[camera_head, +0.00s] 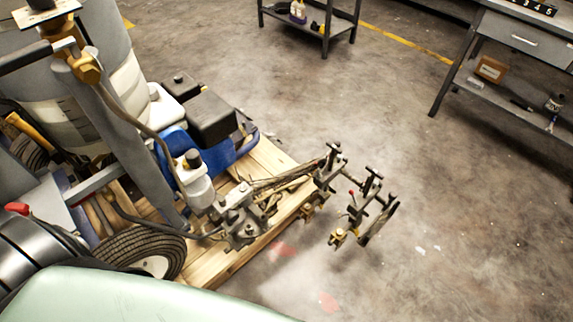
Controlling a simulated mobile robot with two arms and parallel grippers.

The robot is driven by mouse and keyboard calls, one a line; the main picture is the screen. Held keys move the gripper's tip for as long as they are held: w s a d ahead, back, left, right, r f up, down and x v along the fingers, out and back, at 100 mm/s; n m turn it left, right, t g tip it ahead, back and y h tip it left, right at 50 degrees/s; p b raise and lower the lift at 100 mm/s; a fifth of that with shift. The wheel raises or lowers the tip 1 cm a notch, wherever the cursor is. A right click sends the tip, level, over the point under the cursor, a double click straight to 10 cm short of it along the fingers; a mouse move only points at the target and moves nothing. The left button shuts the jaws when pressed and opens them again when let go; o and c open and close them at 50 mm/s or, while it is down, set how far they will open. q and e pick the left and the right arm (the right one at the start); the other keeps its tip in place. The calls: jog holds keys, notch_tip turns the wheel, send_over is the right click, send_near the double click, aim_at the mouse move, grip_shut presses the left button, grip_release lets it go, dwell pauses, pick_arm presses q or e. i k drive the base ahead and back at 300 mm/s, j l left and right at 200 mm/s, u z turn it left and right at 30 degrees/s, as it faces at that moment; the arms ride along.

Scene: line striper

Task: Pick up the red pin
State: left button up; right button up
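A small red-tipped pin (351,193) shows on the dark metal bracket assembly (368,200) that sticks out at the front of the line striper (205,118). It is only a few pixels wide, so its exact shape and seating cannot be made out. A larger red knob or grip end (17,208) shows at the left edge. Neither of my grippers is in view, and nothing is seen touching the red pin.
The striper stands on a wooden pallet (215,262), with a black tire (140,252) nearby. A grey workbench (510,35) stands upper right and a dark shelf cart (312,22) at the top. The concrete floor right of the bracket is mostly clear. Faint red marks (328,302) lie on the floor.

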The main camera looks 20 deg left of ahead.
aim_at(23, 210)
jog(key=u, duration=2.6)
jog(key=l, duration=0.1)
